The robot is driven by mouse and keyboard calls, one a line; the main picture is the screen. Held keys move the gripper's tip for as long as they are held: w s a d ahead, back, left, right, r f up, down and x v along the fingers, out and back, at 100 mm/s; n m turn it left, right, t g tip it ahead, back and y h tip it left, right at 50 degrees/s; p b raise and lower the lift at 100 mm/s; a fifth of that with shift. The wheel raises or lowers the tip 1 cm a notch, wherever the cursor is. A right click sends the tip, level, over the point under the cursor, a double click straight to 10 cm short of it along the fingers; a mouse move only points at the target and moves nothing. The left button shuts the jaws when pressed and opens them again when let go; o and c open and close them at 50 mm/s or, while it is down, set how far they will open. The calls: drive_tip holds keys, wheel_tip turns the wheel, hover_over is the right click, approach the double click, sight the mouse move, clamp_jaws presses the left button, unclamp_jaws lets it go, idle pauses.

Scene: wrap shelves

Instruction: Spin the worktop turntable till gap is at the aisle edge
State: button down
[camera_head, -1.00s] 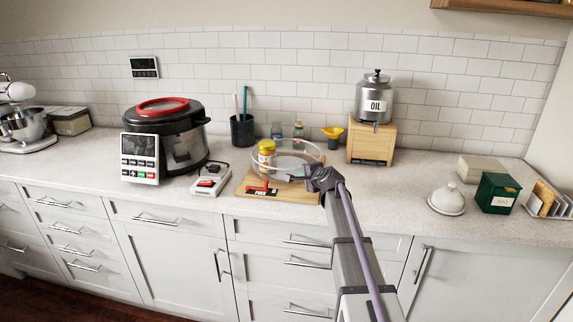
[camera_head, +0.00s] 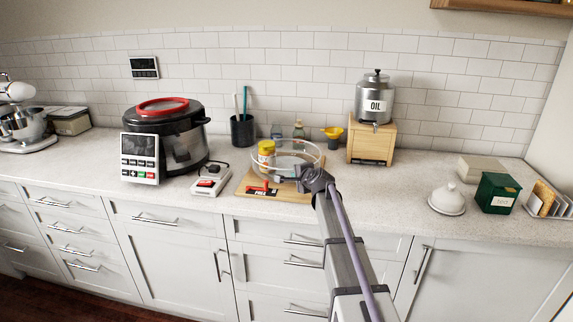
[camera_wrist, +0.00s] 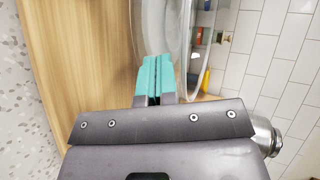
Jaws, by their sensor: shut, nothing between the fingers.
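The worktop turntable stands on a wooden base board (camera_head: 232,190) on the counter. Its clear round rim (camera_head: 312,150) encloses a yellow jar (camera_head: 266,151). The gap in the rim cannot be made out. A red tab with a label (camera_head: 260,190) sits at the front of the board. My gripper (camera_head: 301,178) is shut and empty at the turntable's front right side. In the wrist view its teal fingertips (camera_wrist: 154,78) are together, right against or just short of the clear wall (camera_wrist: 150,30); I cannot tell whether they touch. The wooden board (camera_wrist: 80,60) shows to the left there.
A small scale-like device (camera_head: 209,181) and a large black cooker (camera_head: 168,135) stand left of the board. A yellow funnel (camera_head: 333,133) and an oil dispenser (camera_head: 375,105) stand behind right. The counter (camera_head: 390,187) right of my arm is clear up to a white dome (camera_head: 447,200).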

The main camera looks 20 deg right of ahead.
drive_tip(key=shift+s, duration=0.1)
drive_tip(key=shift+s+a, duration=0.15)
drive_tip(key=shift+s, duration=1.55)
drive_tip(key=p+v, duration=0.4)
drive_tip(key=v, duration=0.6)
drive_tip(key=shift+s+r, duration=0.2)
drive_tip(key=shift+s, duration=0.1)
